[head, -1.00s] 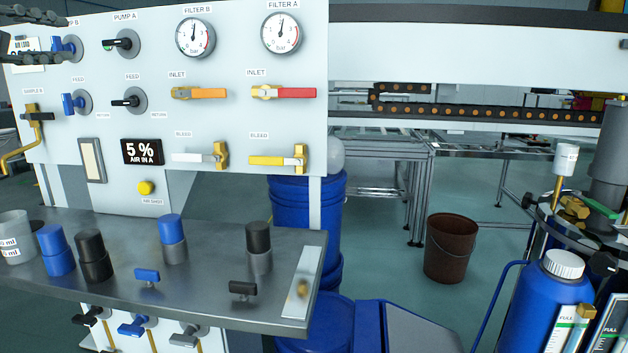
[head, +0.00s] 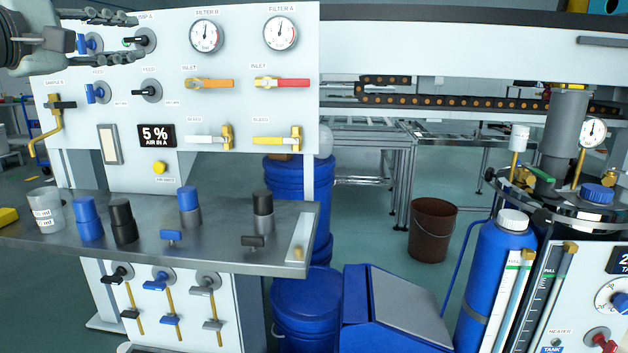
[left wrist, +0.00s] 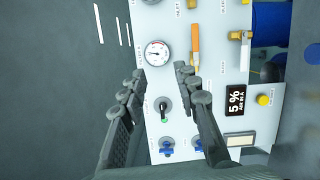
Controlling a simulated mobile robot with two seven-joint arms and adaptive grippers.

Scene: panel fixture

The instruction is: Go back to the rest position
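My left gripper (head: 136,43) is at the upper left of the head view, in front of the panel (head: 232,105) near the pump labels. It is open and empty; in the left wrist view its two fingers (left wrist: 160,72) stand apart. Between and beyond them show a gauge (left wrist: 157,53) and a black knob (left wrist: 163,106). The fingers seem clear of the panel, though the exact gap cannot be told. My right gripper is not in view.
A grey shelf (head: 225,245) juts out below the panel and holds a beaker (head: 46,210) and several blue and black capped cylinders. A blue drum (head: 303,305) stands below. A tank unit (head: 585,270) is at the right. Floor around the brown bucket (head: 432,232) is open.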

